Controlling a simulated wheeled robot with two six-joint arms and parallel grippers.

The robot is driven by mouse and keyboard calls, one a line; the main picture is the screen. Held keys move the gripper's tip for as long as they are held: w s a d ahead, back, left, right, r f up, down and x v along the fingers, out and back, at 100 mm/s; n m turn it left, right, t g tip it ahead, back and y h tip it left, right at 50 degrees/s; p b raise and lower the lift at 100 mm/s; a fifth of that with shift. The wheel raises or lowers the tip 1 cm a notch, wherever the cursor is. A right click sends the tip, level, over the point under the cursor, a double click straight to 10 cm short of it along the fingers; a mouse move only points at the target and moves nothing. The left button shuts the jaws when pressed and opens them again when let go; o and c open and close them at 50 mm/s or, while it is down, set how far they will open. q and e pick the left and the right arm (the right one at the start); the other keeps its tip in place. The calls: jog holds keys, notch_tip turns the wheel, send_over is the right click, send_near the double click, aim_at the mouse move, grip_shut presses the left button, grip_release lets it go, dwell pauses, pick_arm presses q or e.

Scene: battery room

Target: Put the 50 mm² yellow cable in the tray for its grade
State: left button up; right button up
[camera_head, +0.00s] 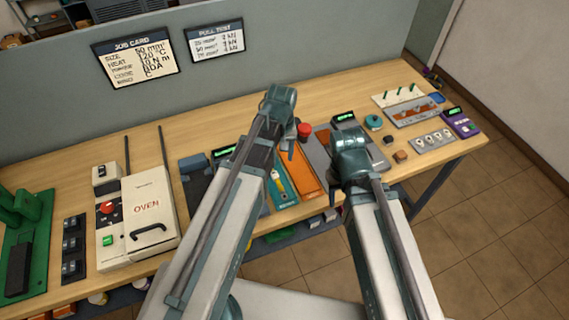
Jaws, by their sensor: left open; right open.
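The 50 mm² yellow cable cannot be made out with certainty. A small yellow piece (278,184) shows in a narrow teal tray (288,201) at the front middle of the bench. An orange tray (309,184) lies just right of it. My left gripper (280,101) is at the end of the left arm, over the bench left of the red button. My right gripper (350,158) is over the bench's front part, right of the orange tray. Both are open, with no held thing visible; their fingers are hard to see. The arms hide parts of the trays.
The job card (136,56) reads 50 mm². A white oven (150,215) stands left, beside a green press (22,235). A red button (304,130) stands mid-bench. A purple meter (460,123) and a grey rack (431,140) sit right. Bare wood (345,98) shows toward the back.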

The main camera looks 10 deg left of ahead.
pick_arm(q)
jog(key=s+d+m+y, duration=0.1)
jog(key=s+d+m, duration=0.6)
jog(key=s, duration=0.4)
jog(key=shift+s+d+m, duration=0.25)
jog(key=shift+s+m, duration=0.05)
jog(key=shift+m, duration=0.3)
jog(key=shift+r, duration=0.1)
notch_tip(320, 180, down, 4)
jog(key=b, duration=0.4)
